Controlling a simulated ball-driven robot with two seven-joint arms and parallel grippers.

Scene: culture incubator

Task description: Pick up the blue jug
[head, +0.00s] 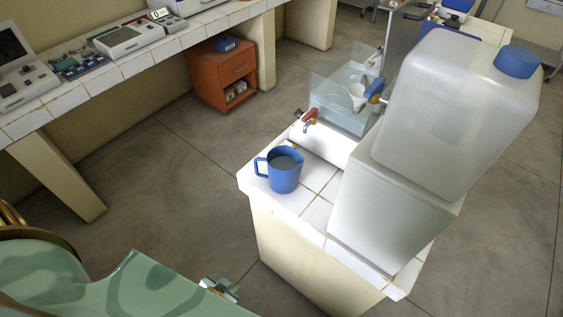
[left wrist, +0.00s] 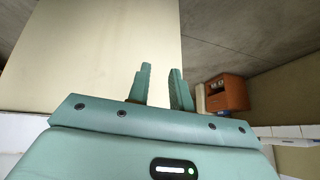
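The blue jug (head: 284,178) stands upright on the near left corner of a white tiled counter (head: 317,214) in the head view. Its handle points left, and its inside looks greyish; I cannot tell what it holds. My left gripper (head: 220,288) is at the bottom of the head view, below and left of the jug and well apart from it. In the left wrist view its two fingers (left wrist: 161,78) stand apart with nothing between them. The jug is not seen in the left wrist view. My right gripper is not in view.
A large translucent canister (head: 440,110) with a blue cap stands on a white box (head: 385,205) right of the jug. A red-handled tap (head: 309,117) and clear tank (head: 345,100) are behind it. An orange cabinet (head: 220,75) stands farther back. Floor left of the counter is clear.

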